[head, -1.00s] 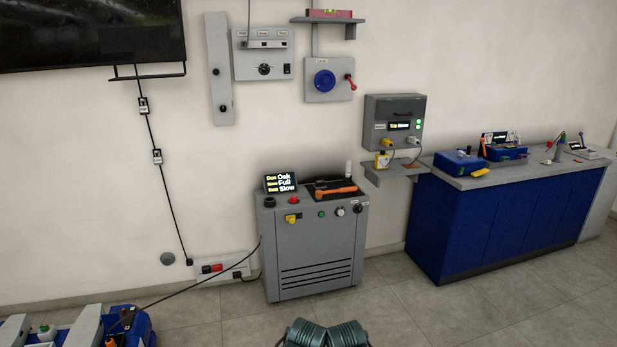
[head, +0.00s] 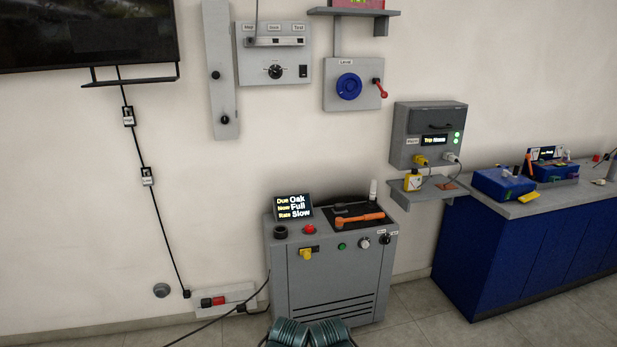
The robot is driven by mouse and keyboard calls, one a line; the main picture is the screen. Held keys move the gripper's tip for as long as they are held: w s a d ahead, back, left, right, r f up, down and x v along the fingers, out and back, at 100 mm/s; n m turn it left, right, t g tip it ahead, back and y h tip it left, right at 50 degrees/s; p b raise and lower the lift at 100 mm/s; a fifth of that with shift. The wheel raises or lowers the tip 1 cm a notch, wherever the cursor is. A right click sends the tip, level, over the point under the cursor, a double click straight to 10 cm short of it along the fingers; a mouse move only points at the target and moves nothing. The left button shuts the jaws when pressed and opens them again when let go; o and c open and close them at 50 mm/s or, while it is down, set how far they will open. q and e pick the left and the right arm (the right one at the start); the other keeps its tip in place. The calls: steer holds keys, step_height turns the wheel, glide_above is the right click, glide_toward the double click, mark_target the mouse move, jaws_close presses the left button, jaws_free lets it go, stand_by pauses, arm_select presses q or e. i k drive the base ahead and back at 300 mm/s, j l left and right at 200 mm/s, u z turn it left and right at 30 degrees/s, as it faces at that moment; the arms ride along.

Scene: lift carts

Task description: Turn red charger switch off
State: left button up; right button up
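No part in view is labelled legibly as a charger switch. A low grey wall strip (head: 238,294) near the floor carries a small red piece and a dark piece side by side; their on or off position is too small to tell. A black cable drops to it from the wall and another runs along its right side. A grey floor cabinet (head: 335,271) has a red round button (head: 309,229) on its top. Neither gripper shows; only two ribbed dark parts, seemingly mine, appear at the bottom edge.
A shelf box with a yellow plug (head: 421,160) hangs right of the cabinet. A blue workbench (head: 497,250) fills the right side. A wall panel has a blue wheel (head: 349,86) and red lever (head: 379,89). Tiled floor is open between cabinet and bench.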

mark_target(308, 229)
steer(key=i+l, duration=0.2)
steer(key=i, duration=0.45)
steer(key=i+l, duration=0.15)
steer(key=i, duration=0.45)
steer(key=i+l, duration=0.2)
steer(key=i, duration=0.45)
steer(key=i+l, duration=0.2)
steer(key=i, duration=0.45)
steer(key=z, duration=0.05)
